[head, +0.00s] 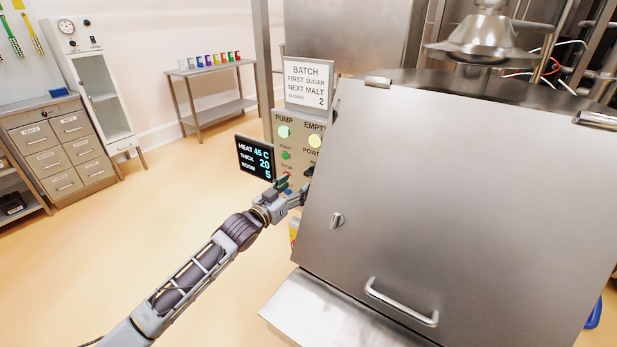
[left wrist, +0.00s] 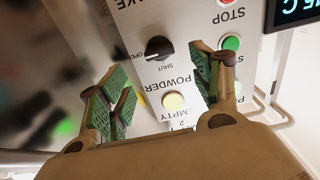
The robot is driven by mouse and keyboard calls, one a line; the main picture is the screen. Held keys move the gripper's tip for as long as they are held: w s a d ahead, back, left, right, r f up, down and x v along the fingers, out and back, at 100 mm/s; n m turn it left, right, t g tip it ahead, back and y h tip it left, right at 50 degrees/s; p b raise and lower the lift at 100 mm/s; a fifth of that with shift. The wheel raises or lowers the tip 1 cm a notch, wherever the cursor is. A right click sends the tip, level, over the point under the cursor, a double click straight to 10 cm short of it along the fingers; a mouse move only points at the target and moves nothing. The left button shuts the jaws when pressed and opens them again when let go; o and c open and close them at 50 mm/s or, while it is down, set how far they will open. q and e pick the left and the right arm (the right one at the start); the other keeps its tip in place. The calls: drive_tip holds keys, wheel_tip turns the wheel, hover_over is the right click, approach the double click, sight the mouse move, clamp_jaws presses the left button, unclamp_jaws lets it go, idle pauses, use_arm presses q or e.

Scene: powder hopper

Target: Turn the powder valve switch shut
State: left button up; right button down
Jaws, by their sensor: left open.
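The powder valve switch (left wrist: 158,47) is a black round knob on a grey panel, upside down in the left wrist view. SHUT and OPEN labels lie beside it, with POWDER printed close by. Its pale pointer mark seems to lie toward the OPEN side. My left gripper (left wrist: 163,88) is open, with green-padded fingers apart on either side of the knob's column. The knob is beyond the fingertips, and nothing is between them. In the head view my left gripper (head: 299,196) is at the panel's lower part, partly hidden by the steel cabinet. My right gripper is not in view.
The control panel (head: 282,150) has a lit EMPTY lamp (left wrist: 173,101) and green and red buttons. A dark display (head: 256,158) stands left of it. The large steel cabinet (head: 450,190) closely borders the panel on the right. Open floor lies to the left.

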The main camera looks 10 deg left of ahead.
sight(309, 175)
use_arm(q)
drive_tip(key=shift+b+x, duration=0.3)
drive_tip(key=shift+x, duration=3.8)
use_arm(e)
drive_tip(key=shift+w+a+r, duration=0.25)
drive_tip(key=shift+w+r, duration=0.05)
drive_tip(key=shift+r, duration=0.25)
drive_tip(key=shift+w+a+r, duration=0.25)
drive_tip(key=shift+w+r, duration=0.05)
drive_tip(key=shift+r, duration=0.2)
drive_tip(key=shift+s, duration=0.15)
use_arm(q)
drive_tip(key=c, duration=1)
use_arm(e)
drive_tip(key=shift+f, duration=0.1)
